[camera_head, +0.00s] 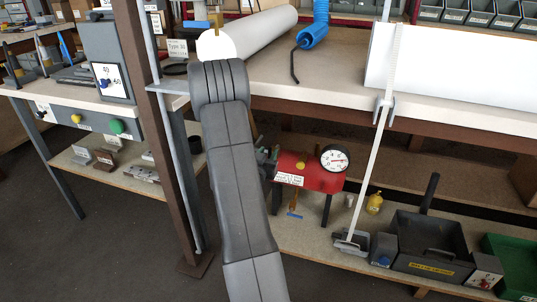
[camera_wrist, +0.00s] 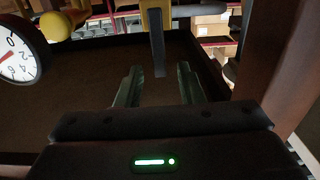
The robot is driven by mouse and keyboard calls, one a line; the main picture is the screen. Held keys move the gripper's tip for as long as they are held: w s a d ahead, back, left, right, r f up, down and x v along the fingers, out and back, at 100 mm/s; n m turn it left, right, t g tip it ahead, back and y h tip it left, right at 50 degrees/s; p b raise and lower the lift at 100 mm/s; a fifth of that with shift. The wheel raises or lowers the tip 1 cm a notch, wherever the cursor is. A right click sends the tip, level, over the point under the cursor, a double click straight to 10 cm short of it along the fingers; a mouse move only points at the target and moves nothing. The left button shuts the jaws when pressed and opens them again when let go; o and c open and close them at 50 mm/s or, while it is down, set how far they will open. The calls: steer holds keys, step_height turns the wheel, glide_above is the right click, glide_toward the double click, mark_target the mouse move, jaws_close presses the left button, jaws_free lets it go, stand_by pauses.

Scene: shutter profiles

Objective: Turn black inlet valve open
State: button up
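A red tank (camera_head: 315,172) with a round white gauge (camera_head: 335,158) stands on the lower shelf. The gauge also shows at the left of the wrist view (camera_wrist: 20,55). In the wrist view, a dark flat lever (camera_wrist: 157,52), which looks like the black inlet valve handle, points down the picture from a brass-coloured fitting (camera_wrist: 153,14). My gripper (camera_wrist: 160,80) is open. Its two fingers stand apart below the lever, whose lower end lines up with the gap. I see no contact. In the head view my arm hides the tank's left side.
A blue handle (camera_head: 294,215) sits low under the tank. A brown post (camera_head: 150,120) stands left of my arm, and the worktop (camera_head: 350,75) overhangs the shelf. A black bin (camera_head: 432,245) and a yellow bottle (camera_head: 374,203) stand right of the tank.

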steer(key=shift+w+d, duration=0.25)
steer(key=shift+w, duration=0.4)
jaws_close()
steer(key=shift+a, duration=0.15)
steer(key=w+a+f+n+p, duration=0.1)
steer(key=a+f+n+p, duration=0.3)
steer(key=n, duration=1.4)
steer(key=shift+w+a+f+p, duration=0.25)
steer(key=shift+a+f+p, duration=0.1)
steer(key=shift+f+p, duration=0.2)
steer(key=shift+f, duration=0.1)
